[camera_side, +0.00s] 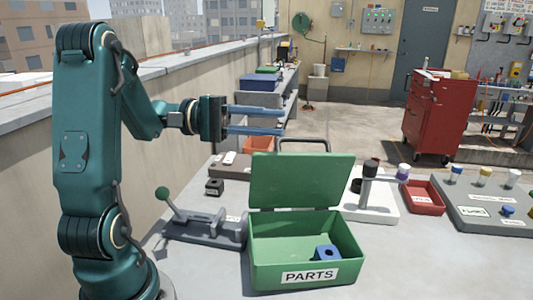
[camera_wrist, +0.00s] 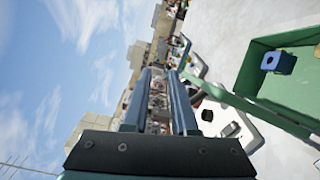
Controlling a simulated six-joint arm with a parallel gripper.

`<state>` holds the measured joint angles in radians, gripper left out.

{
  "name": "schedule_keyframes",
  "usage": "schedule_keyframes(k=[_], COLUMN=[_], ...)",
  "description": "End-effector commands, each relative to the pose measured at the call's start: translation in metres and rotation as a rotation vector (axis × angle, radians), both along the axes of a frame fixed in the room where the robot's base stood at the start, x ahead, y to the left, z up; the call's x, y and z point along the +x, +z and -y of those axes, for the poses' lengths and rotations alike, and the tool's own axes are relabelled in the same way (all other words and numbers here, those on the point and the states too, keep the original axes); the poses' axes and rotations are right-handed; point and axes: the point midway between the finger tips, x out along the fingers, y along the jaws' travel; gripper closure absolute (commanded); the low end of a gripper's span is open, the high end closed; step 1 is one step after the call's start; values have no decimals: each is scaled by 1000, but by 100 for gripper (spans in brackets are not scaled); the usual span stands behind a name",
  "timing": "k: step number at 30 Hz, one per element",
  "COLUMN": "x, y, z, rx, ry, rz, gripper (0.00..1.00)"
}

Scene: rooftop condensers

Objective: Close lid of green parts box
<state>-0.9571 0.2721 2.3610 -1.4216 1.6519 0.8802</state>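The green parts box (camera_side: 258,262) stands on the grey table with a white PARTS label on its front. Its green lid (camera_side: 302,180) is open and stands upright along the back edge. A blue block with a hole (camera_side: 324,254) lies inside at the right; it also shows in the wrist view (camera_wrist: 279,61). My gripper (camera_side: 284,120) is raised above and behind the table, left of and higher than the lid, and touches nothing. Its two blue fingers are parallel with a gap between them; the wrist view shows the gap empty (camera_wrist: 160,100).
A grey lever fixture (camera_side: 208,230) stands close left of the box. A white stand with a dark post (camera_side: 369,186) is behind it to the right, with a red tray (camera_side: 424,197) and a grey board (camera_side: 490,205) farther right. The table front right of the box is clear.

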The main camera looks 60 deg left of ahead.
Motion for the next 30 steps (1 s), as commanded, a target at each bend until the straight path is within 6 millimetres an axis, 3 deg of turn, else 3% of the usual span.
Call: schedule_keyframes(k=[3, 9, 20, 22, 23, 26, 30], x=[-8, -15, -17, -17, -17, -19, -20], y=[11, 22, 25, 24, 23, 18, 8], z=[-18, -34, -37, -37, -36, -35, -30], rx=[5, 1, -1, 2, 7, 85, 323], ry=[7, 2, -1, 0, -4, -45, -182], rz=[2, 0, -1, 1, -2, -11, -22], gripper=[74, 74, 74, 56, 56, 56, 56])
